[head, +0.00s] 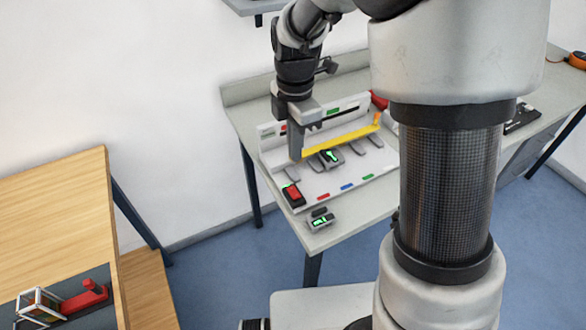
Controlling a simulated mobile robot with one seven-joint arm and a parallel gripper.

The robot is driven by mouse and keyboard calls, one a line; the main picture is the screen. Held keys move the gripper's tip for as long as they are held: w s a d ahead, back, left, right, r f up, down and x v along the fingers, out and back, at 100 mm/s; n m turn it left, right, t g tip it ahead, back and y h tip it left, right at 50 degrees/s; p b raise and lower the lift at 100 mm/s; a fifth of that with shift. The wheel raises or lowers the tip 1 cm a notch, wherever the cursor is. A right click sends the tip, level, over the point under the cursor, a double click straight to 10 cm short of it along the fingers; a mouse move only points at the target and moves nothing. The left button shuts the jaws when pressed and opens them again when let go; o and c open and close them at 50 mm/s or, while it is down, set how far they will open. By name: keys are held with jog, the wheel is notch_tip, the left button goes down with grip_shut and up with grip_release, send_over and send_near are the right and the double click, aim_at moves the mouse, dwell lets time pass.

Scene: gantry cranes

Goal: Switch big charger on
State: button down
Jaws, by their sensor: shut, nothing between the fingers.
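A wide white unit (355,172), likely the big charger, sits on the grey table. It has a raised back panel, a yellow strip (345,138), grey slots and small red, blue and green marks along its front. A dark device with a green-lit screen (331,158) sits in a middle slot. A red-faced device (293,195) sits at its front left corner. My gripper (296,157) is shut and empty, pointing down over the unit's left part. It hides some of the back panel. I cannot tell whether it touches the unit, or which part is a switch.
A small device with a green screen (320,221) lies near the table's front edge. A red object (379,100) is behind the unit's right end. A wooden table (60,215) stands at left, with a red object (86,298) below. My column hides the grey table's middle right.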

send_over(295, 195)
notch_tip(295, 195, down, 11)
jog(key=shift+r, duration=0.2)
jog(key=shift+w+a+r, duration=0.15)
jog(key=shift+w, duration=0.25)
jog(key=shift+w+a+r, duration=0.15)
jog(key=shift+w, duration=0.2)
jog(key=shift+r, duration=0.1)
jog(key=shift+a+r+p, duration=0.1)
jog(key=shift+r+p, duration=0.2)
jog(key=shift+r, duration=0.05)
notch_tip(295, 195, up, 13)
jog(key=w+p, duration=0.1)
jog(key=shift+w+a+p, duration=0.3)
jog(key=shift+w+p, duration=0.05)
jog(key=shift+p, duration=0.05)
